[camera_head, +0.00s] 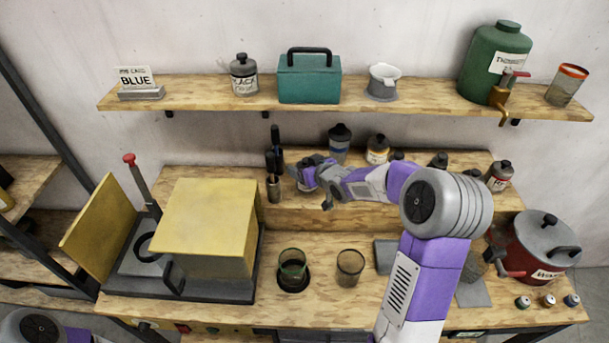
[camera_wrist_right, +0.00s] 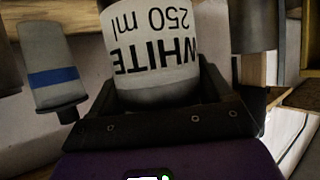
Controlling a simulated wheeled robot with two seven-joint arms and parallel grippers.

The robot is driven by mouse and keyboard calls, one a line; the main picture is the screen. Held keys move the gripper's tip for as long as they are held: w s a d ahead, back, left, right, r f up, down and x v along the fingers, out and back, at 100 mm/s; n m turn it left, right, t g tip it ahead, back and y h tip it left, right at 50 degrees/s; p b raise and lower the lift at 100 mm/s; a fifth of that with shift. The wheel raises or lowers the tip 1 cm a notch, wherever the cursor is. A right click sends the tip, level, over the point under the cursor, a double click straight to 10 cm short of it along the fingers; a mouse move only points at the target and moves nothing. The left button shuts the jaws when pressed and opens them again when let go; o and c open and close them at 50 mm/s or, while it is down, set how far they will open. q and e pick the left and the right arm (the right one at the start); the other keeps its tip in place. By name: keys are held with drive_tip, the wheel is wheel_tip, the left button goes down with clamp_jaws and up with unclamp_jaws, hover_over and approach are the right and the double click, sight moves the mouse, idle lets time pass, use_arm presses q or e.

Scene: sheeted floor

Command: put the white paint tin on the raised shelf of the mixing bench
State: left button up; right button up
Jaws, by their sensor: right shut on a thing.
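The white paint tin (camera_wrist_right: 155,55) fills the middle of the right wrist view, its label "WHITE 250 ml" upside down. My right gripper (camera_wrist_right: 155,95) is shut around it. In the head view my right gripper (camera_head: 311,172) reaches left over the raised shelf (camera_head: 415,212) at the back of the mixing bench (camera_head: 215,322). The tin is largely covered by the gripper there, so I cannot tell whether it touches the shelf. My left gripper is out of view; only part of my left arm shows at lower left.
Several tins stand on the raised shelf, including a blue-banded one (camera_head: 339,143) and an orange-labelled one (camera_head: 377,150). Dark upright tools (camera_head: 275,160) stand left of the gripper. A yellow box (camera_head: 205,230), two glasses and a red pot (camera_head: 540,245) stand on the bench. A wall shelf (camera_head: 210,99) hangs above.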

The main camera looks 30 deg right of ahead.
drive_tip(key=shift+f, duration=1.35)
drive_tip(key=shift+f+b, duration=0.15)
drive_tip(key=shift+b, duration=0.15)
drive_tip(key=o, duration=1.2)
drive_tip(key=shift+o, duration=0.2)
drive_tip(key=shift+r+p, duration=0.2)
drive_tip(key=shift+p, duration=0.1)
drive_tip(key=p+v, duration=0.1)
drive_tip(key=v, duration=1.1)
